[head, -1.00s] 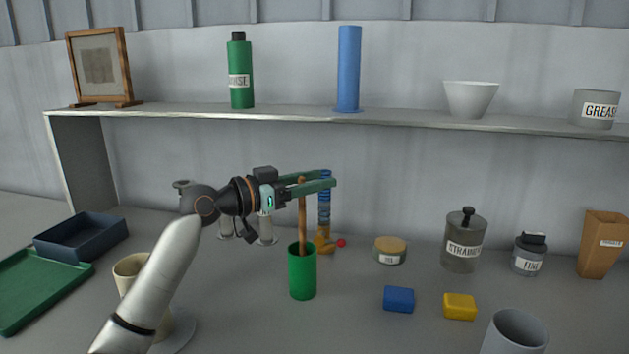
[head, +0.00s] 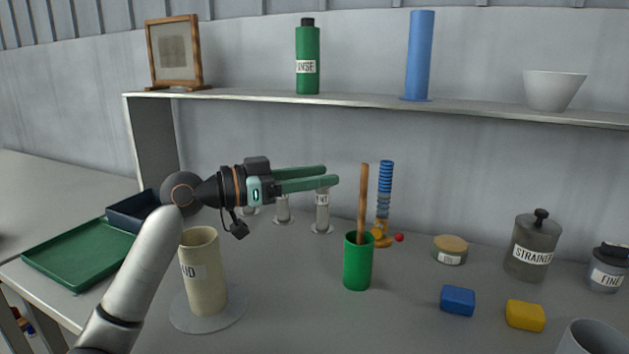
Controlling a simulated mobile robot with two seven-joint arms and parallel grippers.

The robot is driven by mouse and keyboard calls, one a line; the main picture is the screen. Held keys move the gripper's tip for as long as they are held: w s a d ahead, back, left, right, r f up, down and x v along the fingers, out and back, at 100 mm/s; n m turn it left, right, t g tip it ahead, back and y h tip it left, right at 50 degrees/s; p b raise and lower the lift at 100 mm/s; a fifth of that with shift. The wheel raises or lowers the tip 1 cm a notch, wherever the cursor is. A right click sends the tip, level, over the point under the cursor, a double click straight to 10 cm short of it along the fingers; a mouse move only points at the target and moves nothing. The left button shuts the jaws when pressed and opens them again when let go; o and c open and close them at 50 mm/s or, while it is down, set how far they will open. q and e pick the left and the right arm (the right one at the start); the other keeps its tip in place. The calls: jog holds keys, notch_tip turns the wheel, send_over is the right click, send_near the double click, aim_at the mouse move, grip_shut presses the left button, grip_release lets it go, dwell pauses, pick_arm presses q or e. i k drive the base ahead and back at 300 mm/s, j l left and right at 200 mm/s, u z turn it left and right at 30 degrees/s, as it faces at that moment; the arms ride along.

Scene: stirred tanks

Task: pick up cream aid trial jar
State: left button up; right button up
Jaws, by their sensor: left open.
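A cream jar (head: 205,285) stands upright on a round grey disc (head: 184,316) at the left front of the table. Its label shows "ID" or "AID", partly hidden by my left arm. My left gripper (head: 331,176) is open and empty, pointing right above the table, up and to the right of the jar. It is apart from the jar, near the top of a wooden stick. My right gripper is not in view.
A green cup (head: 358,262) holds the wooden stick (head: 363,200). Small labelled cylinders (head: 322,212) stand behind my gripper. Blue (head: 457,300) and yellow (head: 525,315) blocks lie right. A green tray (head: 80,253) lies left. A shelf (head: 380,105) spans above.

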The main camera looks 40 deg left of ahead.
aim_at(199, 249)
jog(key=k, duration=1.5)
